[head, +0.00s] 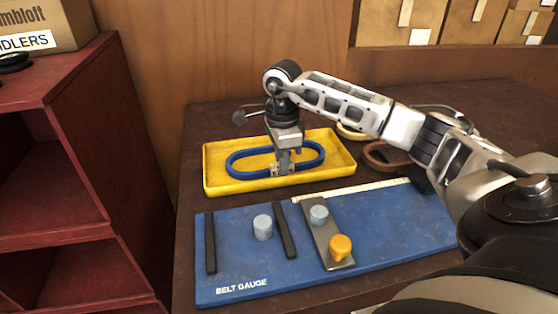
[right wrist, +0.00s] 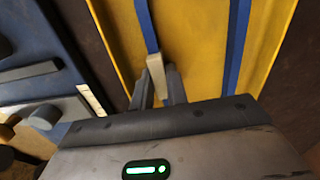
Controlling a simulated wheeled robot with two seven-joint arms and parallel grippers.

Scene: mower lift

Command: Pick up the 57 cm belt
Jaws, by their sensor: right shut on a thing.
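A blue belt (head: 318,151) lies as a long oval loop in a yellow tray (head: 222,187) on the dark table. My right gripper (head: 284,169) points down over the tray and is shut on the belt's near side. In the right wrist view, a pale tag (right wrist: 156,75) on the near blue strand (right wrist: 148,28) sits at my fingertips (right wrist: 160,88). The other strand (right wrist: 238,40) runs free across the tray. The belt appears still down in the tray. I cannot read its length. My left gripper is out of view.
A blue belt gauge board (head: 390,225) with pegs, black bars and an orange knob (head: 340,247) lies in front of the tray. A brown belt (head: 383,156) lies right of the tray, partly behind my arm. A red shelf (head: 75,140) stands at left.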

